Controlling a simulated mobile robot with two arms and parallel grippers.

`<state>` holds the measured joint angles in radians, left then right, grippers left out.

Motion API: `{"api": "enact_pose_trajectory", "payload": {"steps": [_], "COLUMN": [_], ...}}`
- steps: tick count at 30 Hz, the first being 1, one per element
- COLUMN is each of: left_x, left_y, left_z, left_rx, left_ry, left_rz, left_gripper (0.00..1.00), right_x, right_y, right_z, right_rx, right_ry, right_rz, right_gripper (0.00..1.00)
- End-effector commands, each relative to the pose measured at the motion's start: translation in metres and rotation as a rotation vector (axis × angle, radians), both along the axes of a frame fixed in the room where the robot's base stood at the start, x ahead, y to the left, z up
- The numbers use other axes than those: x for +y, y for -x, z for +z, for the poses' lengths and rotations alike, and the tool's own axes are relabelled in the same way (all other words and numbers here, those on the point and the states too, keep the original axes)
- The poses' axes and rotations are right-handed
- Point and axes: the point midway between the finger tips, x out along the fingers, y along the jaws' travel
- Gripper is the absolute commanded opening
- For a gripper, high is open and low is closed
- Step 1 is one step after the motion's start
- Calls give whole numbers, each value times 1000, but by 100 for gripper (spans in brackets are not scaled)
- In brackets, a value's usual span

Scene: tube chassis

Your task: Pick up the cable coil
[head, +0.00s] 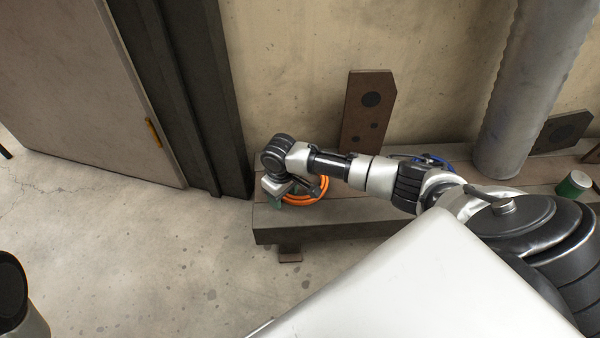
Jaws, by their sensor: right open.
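An orange cable coil (318,193) lies flat near the left end of a low grey bench (330,215) against the wall. My right arm reaches left across the bench, and my right gripper (290,192) is at the coil, pointing down over its left part. The gripper is open. The wrist and gripper hide part of the coil, and I cannot tell whether the fingers touch it. My left gripper is not in view.
A brown plate with dark holes (367,110) leans on the wall behind my arm. A grey ribbed pipe (530,85) stands to its right. A blue item (432,160) is partly hidden behind my arm. A green cylinder (572,185) lies at right.

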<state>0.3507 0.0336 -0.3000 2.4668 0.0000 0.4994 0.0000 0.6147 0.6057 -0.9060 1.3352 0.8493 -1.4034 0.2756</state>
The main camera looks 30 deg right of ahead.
Motion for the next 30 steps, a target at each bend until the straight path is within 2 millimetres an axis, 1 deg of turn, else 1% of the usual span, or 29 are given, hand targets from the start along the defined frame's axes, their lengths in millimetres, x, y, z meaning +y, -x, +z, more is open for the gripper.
{"api": "enact_pose_trajectory", "payload": {"steps": [6,7,15,18,26,30], "left_x": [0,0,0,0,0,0], "left_y": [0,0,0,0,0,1], "left_z": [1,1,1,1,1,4], "left_rx": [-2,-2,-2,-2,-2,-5], "left_ry": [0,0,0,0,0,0], "left_rz": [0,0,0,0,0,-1], "left_gripper": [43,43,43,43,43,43], "right_x": [0,0,0,0,0,0], "right_y": [0,0,0,0,-1,-1], "right_z": [0,0,0,0,1,5], "right_rx": [0,0,0,0,-2,-2], "right_ry": [0,0,0,0,0,0], "right_rz": [0,0,0,0,0,0], "right_gripper": [55,54,12,0,0,0]}}
